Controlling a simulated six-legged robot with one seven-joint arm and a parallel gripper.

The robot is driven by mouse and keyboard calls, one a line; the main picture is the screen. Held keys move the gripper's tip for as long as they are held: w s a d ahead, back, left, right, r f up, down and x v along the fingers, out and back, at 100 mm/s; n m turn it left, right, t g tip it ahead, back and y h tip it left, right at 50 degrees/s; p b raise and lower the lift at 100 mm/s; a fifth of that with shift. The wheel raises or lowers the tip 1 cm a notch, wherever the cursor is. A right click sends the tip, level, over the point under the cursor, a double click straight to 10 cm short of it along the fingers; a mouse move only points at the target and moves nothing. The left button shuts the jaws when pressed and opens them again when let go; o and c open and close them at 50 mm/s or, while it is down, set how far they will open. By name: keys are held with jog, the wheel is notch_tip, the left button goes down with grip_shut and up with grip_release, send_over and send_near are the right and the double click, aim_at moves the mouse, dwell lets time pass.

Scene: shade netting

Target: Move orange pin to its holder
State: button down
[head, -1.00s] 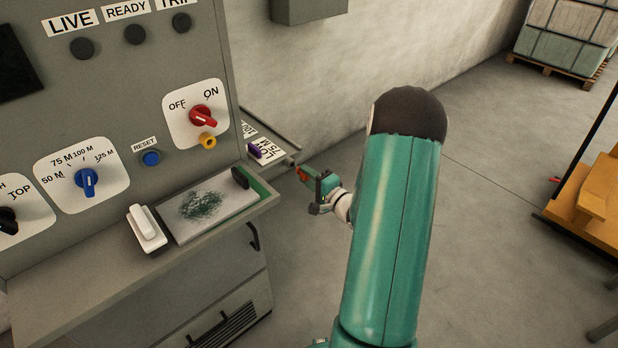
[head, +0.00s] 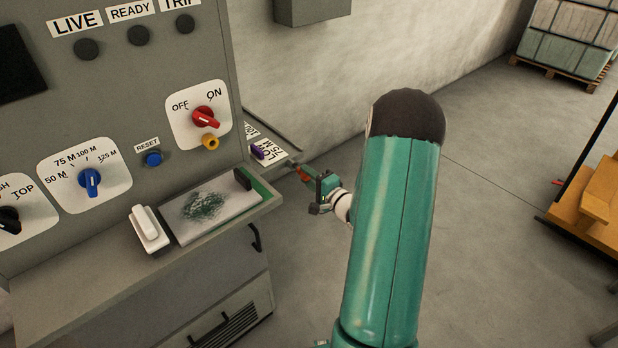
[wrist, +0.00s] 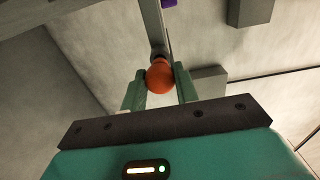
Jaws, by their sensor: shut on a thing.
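My gripper (head: 306,172) is shut on the orange pin (wrist: 160,77). In the wrist view the pin's round orange head sits between the two green fingers. In the head view only a small orange patch (head: 303,174) of it shows, at the outer end of the side shelf (head: 275,137). The rest of the pin is hidden, and I cannot tell whether it touches the shelf. A purple piece (head: 257,152) is on the shelf beside printed labels, partly behind the cabinet's edge. I cannot make out the pin's holder.
The grey cabinet (head: 120,100) with knobs stands at the left. Its ledge holds a tray (head: 175,222) and a white block (head: 148,228). A yellow structure (head: 590,205) stands at the right. Open floor lies between.

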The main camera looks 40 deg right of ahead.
jog(key=shift+w, duration=0.4)
jog(key=shift+w, duration=0.35)
jog(key=shift+w, duration=0.25)
dwell(0.3)
jog(key=c, duration=1)
grip_release()
jog(key=shift+s, duration=0.1)
jog(key=s, duration=1.3)
jog(key=shift+s+d, duration=0.2)
jog(key=shift+s, duration=0.15)
